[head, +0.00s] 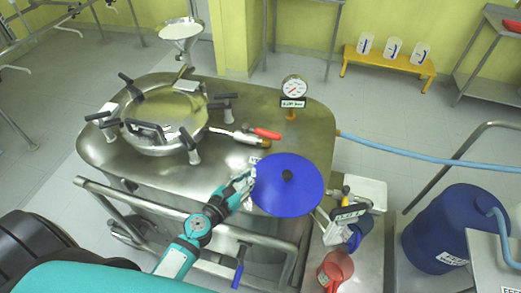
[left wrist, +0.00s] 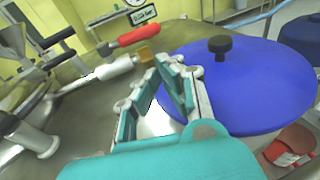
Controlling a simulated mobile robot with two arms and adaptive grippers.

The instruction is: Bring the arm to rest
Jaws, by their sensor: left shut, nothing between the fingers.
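My left arm comes in from the lower left in the head view. Its gripper (head: 250,186) is shut and empty, beside the left edge of a round blue lid (head: 290,195) with a dark knob. In the left wrist view the fingers (left wrist: 172,72) stand close together, with the blue lid (left wrist: 265,85) just to their right. I cannot tell whether the fingers touch the lid. My right gripper is in neither view.
The steel reactor top (head: 225,165) carries a clamped round hatch (head: 165,118), a red-handled valve (head: 262,133) and a gauge (head: 293,88). A steel rail (head: 180,207) runs along its front. A red jug (head: 335,268) and blue drum (head: 450,230) stand right.

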